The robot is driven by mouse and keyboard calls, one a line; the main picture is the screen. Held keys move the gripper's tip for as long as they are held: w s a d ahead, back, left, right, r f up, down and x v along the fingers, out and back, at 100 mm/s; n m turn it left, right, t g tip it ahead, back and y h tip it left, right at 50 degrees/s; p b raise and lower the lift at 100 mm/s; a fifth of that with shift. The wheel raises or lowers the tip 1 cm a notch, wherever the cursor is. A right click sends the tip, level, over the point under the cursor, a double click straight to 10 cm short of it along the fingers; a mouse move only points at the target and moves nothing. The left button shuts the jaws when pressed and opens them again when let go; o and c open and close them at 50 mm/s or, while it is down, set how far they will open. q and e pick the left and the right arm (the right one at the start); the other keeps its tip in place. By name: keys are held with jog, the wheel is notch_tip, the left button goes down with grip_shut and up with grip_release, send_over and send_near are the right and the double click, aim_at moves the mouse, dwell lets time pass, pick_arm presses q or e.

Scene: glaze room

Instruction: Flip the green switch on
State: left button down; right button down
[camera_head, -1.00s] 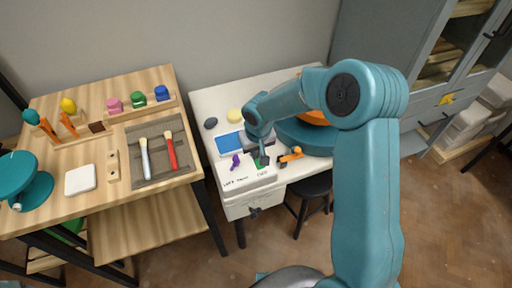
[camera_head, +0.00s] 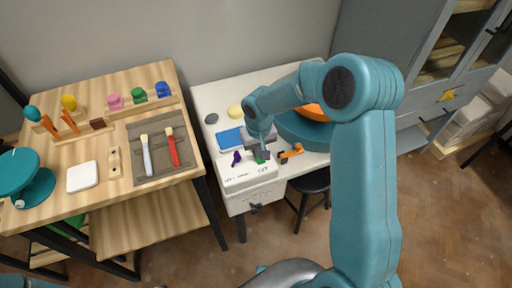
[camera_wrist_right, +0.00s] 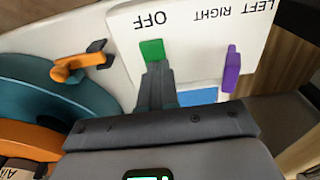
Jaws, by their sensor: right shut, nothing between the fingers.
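The green switch (camera_wrist_right: 152,51) is a small block on a white sloped panel (camera_wrist_right: 192,65), just beside the printed word OFF in the right wrist view. An opposite label, if any, is hidden by my gripper. In the head view the green switch (camera_head: 260,161) is mostly covered. My right gripper (camera_wrist_right: 154,76) is shut and empty, its fingertips right at the switch's base; whether they touch it I cannot tell. The right gripper (camera_head: 261,154) reaches down over the panel in the head view. My left gripper is not in view.
A purple switch (camera_wrist_right: 231,68) stands beside it, near LEFT RIGHT labels. An orange lever (camera_wrist_right: 78,66) and teal wheel (camera_head: 302,131) lie on the other side. A blue pad (camera_head: 229,139) is behind. A wooden bench (camera_head: 100,150) with brushes stands left.

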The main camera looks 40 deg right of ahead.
jog(key=shift+s+r, duration=0.1)
jog(key=shift+s, duration=0.2)
jog(key=shift+w, duration=0.1)
jog(key=r+p, duration=0.2)
jog(key=r, duration=0.1)
jog(key=r+p, duration=0.1)
jog(key=r, duration=0.1)
jog(key=shift+w, duration=0.3)
notch_tip(320, 180, up, 9)
jog(key=w, duration=0.1)
jog(key=shift+w+d+b, duration=0.2)
jog(key=shift+w+b, duration=0.05)
jog(key=shift+b, duration=0.05)
jog(key=shift+f, duration=0.1)
